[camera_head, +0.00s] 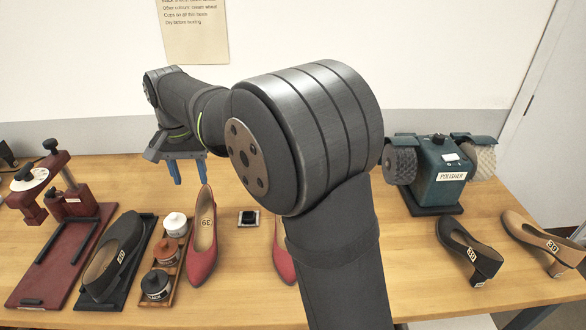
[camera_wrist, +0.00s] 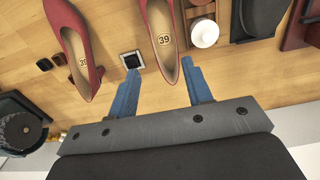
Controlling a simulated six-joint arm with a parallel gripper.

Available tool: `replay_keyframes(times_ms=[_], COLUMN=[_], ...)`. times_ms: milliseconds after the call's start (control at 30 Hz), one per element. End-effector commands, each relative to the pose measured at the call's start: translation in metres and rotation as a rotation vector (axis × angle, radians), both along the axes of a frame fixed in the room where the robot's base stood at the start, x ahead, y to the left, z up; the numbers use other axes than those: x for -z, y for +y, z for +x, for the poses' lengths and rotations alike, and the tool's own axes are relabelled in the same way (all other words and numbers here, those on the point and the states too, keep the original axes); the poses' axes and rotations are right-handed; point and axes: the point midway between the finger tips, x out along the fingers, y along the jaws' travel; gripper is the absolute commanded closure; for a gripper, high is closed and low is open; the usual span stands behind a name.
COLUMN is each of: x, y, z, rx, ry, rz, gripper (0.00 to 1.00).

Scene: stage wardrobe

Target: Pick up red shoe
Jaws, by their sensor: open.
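Two red shoes stand on the wooden table. The left red shoe (camera_head: 203,255), marked 39, has its toe toward the front and its heel end at the back. In the wrist view this red shoe (camera_wrist: 161,22) reaches in between the blue fingers, heel end nearest my gripper. The right red shoe (camera_head: 283,262) is mostly hidden behind my arm in the head view; in the wrist view this red shoe (camera_wrist: 72,30) lies left of the fingers. My gripper (camera_head: 190,183) is open and empty, pointing down behind the left shoe. Whether the fingers touch it I cannot tell.
A tray of jars (camera_head: 160,272) and a black shoe (camera_head: 112,258) stand close left of the left red shoe. A small dark square item (camera_head: 248,218) lies between the red shoes. A polisher (camera_head: 437,170), another black shoe (camera_head: 468,252) and a tan shoe (camera_head: 545,243) stand at right.

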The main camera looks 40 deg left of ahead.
Motion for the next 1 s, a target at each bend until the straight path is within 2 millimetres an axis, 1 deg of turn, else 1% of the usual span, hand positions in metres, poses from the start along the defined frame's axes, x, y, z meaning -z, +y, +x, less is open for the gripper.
replay_keyframes(times_ms=[33, 133, 467, 567, 700, 867, 933, 1000], x=[0.000, 0.000, -0.001, -0.003, -0.009, -0.014, -0.011, -0.004], y=[0.000, 0.000, -0.001, -0.004, -0.009, -0.013, -0.012, -0.009], z=[0.000, 0.000, 0.002, 0.009, 0.021, 0.030, 0.031, 0.033], rx=[0.000, 0.000, -0.016, -0.079, -0.208, -0.316, -0.334, -0.341], ry=[0.000, 0.000, -0.011, -0.053, -0.144, -0.224, -0.238, -0.242], rz=[0.000, 0.000, 0.018, 0.087, 0.209, 0.296, 0.310, 0.313], gripper=[0.65, 0.84, 0.84, 0.84, 0.84, 0.84, 0.84, 0.84])
